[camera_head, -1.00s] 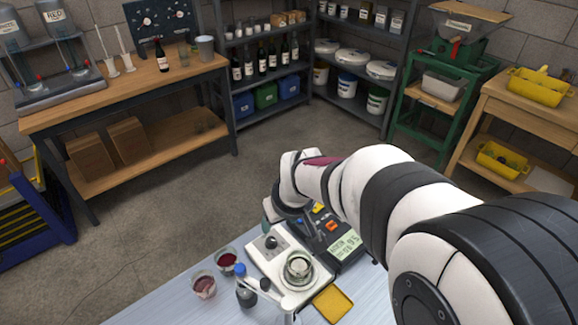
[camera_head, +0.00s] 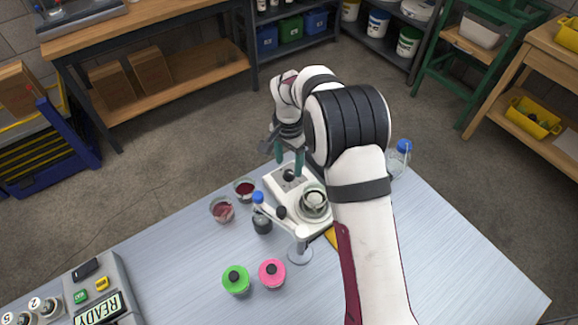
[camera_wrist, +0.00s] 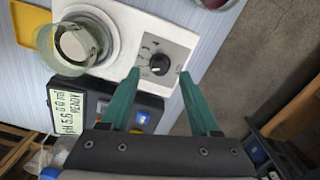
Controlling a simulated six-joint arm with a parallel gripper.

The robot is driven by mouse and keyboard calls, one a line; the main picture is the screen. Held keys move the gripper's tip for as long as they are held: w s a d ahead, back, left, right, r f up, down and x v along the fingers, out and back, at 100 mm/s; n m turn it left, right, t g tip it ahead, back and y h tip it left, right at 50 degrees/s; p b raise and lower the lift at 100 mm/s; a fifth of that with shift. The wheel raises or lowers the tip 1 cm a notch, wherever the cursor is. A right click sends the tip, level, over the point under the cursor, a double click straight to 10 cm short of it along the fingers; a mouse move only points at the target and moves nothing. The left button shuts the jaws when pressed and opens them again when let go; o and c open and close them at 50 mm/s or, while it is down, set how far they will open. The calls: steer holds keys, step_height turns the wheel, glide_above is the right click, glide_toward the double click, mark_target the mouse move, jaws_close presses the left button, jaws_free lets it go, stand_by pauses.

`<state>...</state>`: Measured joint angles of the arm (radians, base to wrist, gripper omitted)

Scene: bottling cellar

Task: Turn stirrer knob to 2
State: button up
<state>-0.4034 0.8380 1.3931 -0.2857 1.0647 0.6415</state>
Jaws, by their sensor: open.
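The stirrer (camera_head: 302,209) is a white box on the table, with a glass beaker (camera_head: 314,200) on its plate. Its black round knob (camera_wrist: 159,65) sits on a grey dial panel in the wrist view, with small markings around it that I cannot read. Which mark the knob points to is not clear. My gripper (camera_head: 289,161) is open above the knob end of the stirrer, green fingers pointing down. In the wrist view the fingertips (camera_wrist: 160,73) lie on either side of the knob, apart from it; nothing is between them.
A pH meter (camera_wrist: 95,105) with a lit display stands beside the stirrer. Green (camera_head: 236,280) and pink (camera_head: 272,272) containers stand nearer.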

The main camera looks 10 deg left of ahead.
mark_target(289, 174)
steer(key=shift+f, duration=1.4)
jaws_close()
